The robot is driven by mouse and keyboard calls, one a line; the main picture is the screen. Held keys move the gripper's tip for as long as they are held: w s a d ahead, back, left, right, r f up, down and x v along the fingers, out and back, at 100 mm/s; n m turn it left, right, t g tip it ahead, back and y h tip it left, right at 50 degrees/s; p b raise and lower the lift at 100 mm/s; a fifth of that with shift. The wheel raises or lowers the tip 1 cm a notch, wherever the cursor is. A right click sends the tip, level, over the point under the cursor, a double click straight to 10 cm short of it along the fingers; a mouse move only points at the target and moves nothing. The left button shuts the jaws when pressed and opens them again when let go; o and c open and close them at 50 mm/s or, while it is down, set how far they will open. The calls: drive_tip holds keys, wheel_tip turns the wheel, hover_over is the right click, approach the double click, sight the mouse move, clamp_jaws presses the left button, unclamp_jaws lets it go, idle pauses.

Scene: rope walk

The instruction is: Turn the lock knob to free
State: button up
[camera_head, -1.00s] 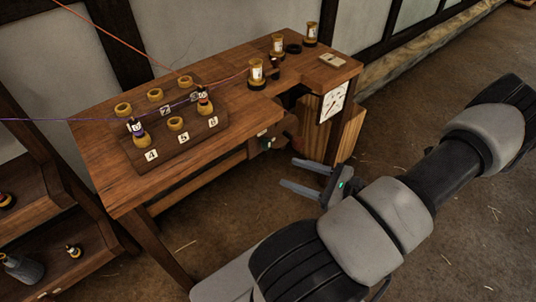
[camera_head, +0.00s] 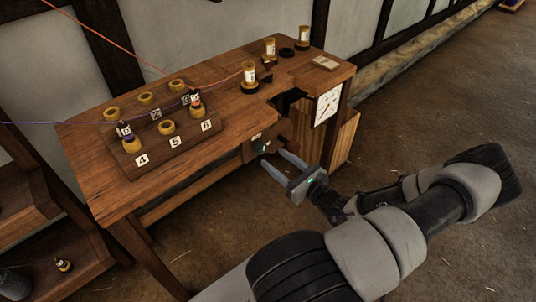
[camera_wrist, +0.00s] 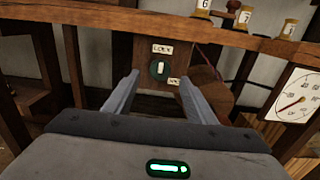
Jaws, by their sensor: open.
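The lock knob (camera_wrist: 159,69) is a round dark green dial with a pale upright bar, on a wooden panel under the table's front edge. Its bar stands about vertical, towards a label (camera_wrist: 163,48) above that seems to read LOCK. A second label (camera_wrist: 174,82) at lower right is partly hidden by a finger and hard to read. My gripper (camera_wrist: 159,76) is open and empty, its fingers pointing at the panel with the knob seen between them. In the head view, my gripper (camera_head: 273,158) is just in front of the panel, and the knob (camera_head: 262,146) shows beyond the fingertips. I see no contact.
The wooden table (camera_head: 95,172) carries a numbered block (camera_head: 185,140) with several rings and spools, and threads running over it. A white dial (camera_head: 327,103) hangs at its right end. A brown wooden part (camera_wrist: 205,88) is right of the knob. Shelves stand at left.

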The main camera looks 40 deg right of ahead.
sight(264, 150)
drive_tip(key=shift+w+a, duration=0.15)
drive_tip(key=shift+w, duration=2.2)
drive_tip(key=c, duration=1)
